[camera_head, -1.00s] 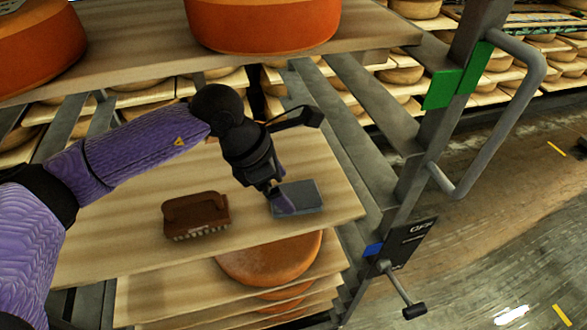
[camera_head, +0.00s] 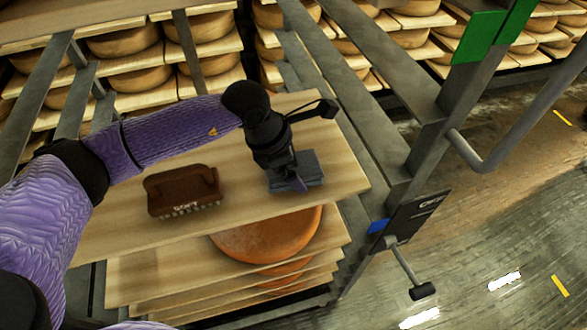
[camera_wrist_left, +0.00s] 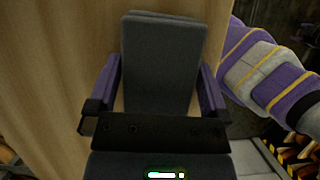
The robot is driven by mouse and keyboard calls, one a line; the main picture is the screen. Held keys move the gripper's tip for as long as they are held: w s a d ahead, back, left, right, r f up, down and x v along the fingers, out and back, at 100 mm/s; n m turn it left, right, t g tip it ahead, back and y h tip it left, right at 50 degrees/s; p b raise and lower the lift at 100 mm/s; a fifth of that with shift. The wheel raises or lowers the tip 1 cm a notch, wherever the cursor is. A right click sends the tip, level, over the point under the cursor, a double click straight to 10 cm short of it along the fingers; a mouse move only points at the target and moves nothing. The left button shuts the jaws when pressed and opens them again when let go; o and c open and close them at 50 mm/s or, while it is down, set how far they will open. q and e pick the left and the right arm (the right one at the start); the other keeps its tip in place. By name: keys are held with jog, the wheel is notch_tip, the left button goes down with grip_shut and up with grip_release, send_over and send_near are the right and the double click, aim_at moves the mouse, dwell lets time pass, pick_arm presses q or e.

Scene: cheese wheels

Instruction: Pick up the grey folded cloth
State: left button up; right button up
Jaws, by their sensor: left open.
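The grey folded cloth (camera_head: 312,166) lies flat on the wooden shelf board (camera_head: 340,180) near its right end. My left gripper (camera_head: 292,184) is right over the cloth, pointing down and hiding part of it. In the left wrist view, the cloth (camera_wrist_left: 160,50) shows its folded layers at the far edge. The open fingers of my left gripper (camera_wrist_left: 157,82) stand on either side of it, with a gap at each side. I cannot tell whether they touch the board. My right gripper is not in view.
A brown brush (camera_head: 183,188) with pale bristles lies left of the cloth on the same board. An orange cheese wheel (camera_head: 265,238) sits on a board below. The grey rack frame (camera_head: 410,150) with a handle stands close on the right.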

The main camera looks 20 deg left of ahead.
pick_arm(q)
jog(key=shift+f, duration=0.2)
jog(key=c, duration=0.9)
